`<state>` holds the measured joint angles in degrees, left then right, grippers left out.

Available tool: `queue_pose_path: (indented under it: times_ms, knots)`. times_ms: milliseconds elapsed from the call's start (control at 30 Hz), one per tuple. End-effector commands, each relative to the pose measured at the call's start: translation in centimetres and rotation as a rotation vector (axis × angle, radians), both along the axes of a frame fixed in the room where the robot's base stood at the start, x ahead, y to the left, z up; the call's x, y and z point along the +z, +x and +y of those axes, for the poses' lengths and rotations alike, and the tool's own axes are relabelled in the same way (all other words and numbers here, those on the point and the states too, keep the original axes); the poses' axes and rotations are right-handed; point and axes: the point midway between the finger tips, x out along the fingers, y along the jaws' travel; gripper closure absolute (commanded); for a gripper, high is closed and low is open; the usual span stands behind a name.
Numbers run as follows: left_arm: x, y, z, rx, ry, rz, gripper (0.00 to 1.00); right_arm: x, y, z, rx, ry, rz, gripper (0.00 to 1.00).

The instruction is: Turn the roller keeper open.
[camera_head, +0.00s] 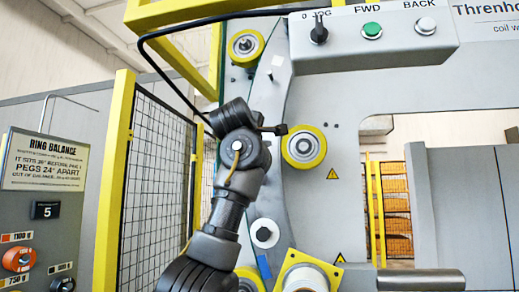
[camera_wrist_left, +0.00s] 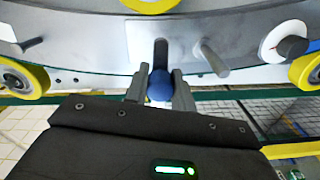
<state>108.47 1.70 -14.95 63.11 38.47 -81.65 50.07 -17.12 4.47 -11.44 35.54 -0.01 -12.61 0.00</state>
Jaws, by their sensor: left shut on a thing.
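The roller keeper is a dark lever (camera_wrist_left: 161,52) with a blue rounded knob (camera_wrist_left: 160,86), set on a pale plate (camera_wrist_left: 190,45) on the curved grey ring frame in the left wrist view. My left gripper (camera_wrist_left: 159,90) has one finger on each side of the knob and is shut on it. The lever points from the plate toward the gripper. In the head view my left arm rises from the bottom and its wrist covers most of the keeper. My right gripper is in neither view.
Yellow-rimmed rollers (camera_head: 303,147) and (camera_head: 245,47) flank the wrist. A peg (camera_wrist_left: 215,59) stands beside the keeper, with a white disc (camera_wrist_left: 278,42) farther right. A yellow-framed mesh fence (camera_head: 158,165) stands left of the arm. A switch panel (camera_head: 372,32) is above.

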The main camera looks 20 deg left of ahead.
Motion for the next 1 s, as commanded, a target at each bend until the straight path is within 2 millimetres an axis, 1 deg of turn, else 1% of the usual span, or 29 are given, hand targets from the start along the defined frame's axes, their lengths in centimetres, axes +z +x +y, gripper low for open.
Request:
queue_pose_path:
  times_ms: [200,500,700,1000]
  knots:
    - [1.0,0.0,-0.1,-0.002,-0.175,-0.038,1.00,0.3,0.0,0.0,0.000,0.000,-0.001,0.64]
    - [1.8,0.0,0.0,-0.002,-0.337,-0.073,1.00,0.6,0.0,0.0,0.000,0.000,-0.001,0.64]
    - [1.9,0.0,0.1,-0.002,-0.389,-0.083,1.00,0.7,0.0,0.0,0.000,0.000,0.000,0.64]
    - [2.0,0.0,0.2,-0.001,-0.409,-0.088,1.00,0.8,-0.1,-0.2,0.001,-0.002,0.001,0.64]
